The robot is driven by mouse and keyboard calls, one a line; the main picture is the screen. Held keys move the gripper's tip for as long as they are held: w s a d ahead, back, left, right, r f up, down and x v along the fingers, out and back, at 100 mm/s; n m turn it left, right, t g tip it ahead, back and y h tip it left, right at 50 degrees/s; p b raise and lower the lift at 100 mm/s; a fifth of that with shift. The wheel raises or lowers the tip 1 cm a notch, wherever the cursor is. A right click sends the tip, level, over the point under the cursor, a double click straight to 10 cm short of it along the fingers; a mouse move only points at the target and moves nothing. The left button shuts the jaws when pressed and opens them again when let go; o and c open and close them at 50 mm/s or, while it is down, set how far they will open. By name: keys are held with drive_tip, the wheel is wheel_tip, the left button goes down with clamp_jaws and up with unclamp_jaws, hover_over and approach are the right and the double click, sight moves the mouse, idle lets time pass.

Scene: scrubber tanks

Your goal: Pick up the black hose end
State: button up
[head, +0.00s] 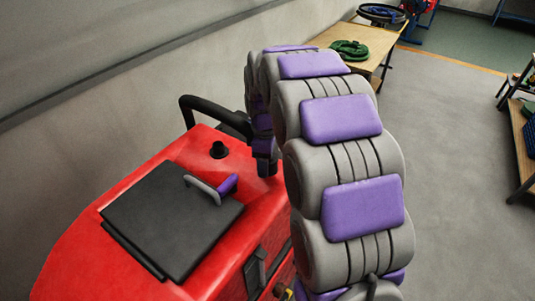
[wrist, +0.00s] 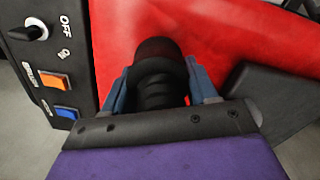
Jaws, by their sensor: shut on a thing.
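The black hose end (wrist: 158,72), a ribbed round piece, sits between the blue fingers of my gripper (wrist: 161,88) in the wrist view. The fingers are closed against its two sides. Red bodywork lies behind it. In the head view my gripper (head: 265,166) is low beside the red scrubber machine (head: 105,188), near its right edge, partly hidden by my arm. The hose end itself cannot be made out there. A black curved tube (head: 205,104) arches up from the machine behind my gripper.
A control panel (wrist: 48,60) with coloured switches is close on the left. A wooden table (head: 365,40) holds a green coil (head: 350,50). Grey floor is free at right.

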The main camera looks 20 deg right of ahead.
drive_tip(key=s+a, duration=0.2)
drive_tip(key=s, duration=0.1)
drive_tip(key=s+a, duration=0.2)
drive_tip(key=s, duration=0.1)
drive_tip(key=s+a+r+p, duration=0.1)
drive_tip(key=s+a, duration=0.1)
drive_tip(key=s, duration=0.1)
drive_tip(key=shift+s+a, duration=0.2)
drive_tip(key=shift+a, duration=0.2)
drive_tip(key=shift+s+a+r, duration=0.1)
drive_tip(key=shift+s+r, duration=0.05)
drive_tip(key=shift+r, duration=0.15)
drive_tip(key=shift+r+p, duration=0.8)
drive_tip(key=shift+r, duration=0.5)
wheel_tip(320, 180, up, 2)
drive_tip(key=shift+r+p, duration=0.2)
drive_tip(key=shift+p, duration=0.4)
drive_tip(key=w+d+p, duration=0.2)
drive_tip(key=w+d, duration=0.4)
drive_tip(key=d, duration=0.3)
drive_tip(key=shift+w+d, duration=0.2)
drive_tip(key=shift+d, duration=0.2)
